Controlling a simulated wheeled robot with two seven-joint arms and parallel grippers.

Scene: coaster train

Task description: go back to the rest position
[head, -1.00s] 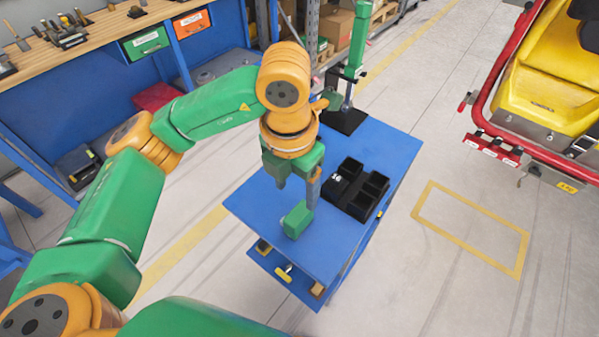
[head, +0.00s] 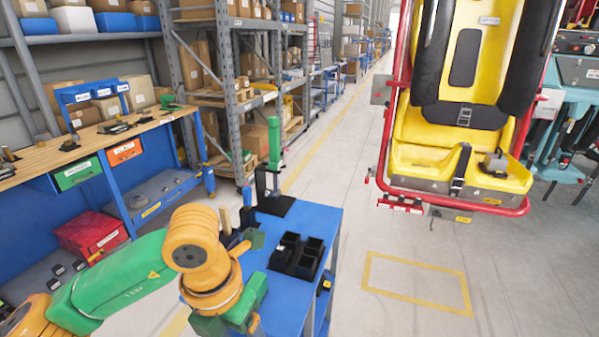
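My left arm comes in from the lower left. Its orange wrist and green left gripper (head: 238,318) are at the bottom of the head view, over the near left part of the blue cart (head: 318,222). The fingers are mostly hidden or cut off by the lower edge, so I cannot tell whether they are open or shut, or whether they hold anything. My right gripper is not in view.
A black compartment tray (head: 296,272) and a green upright press-like tool (head: 272,160) stand on the cart. A wooden-topped workbench (head: 95,137) is at left. A yellow ride seat (head: 445,165) in a red frame is at right. Floor inside the yellow outline (head: 417,283) is clear.

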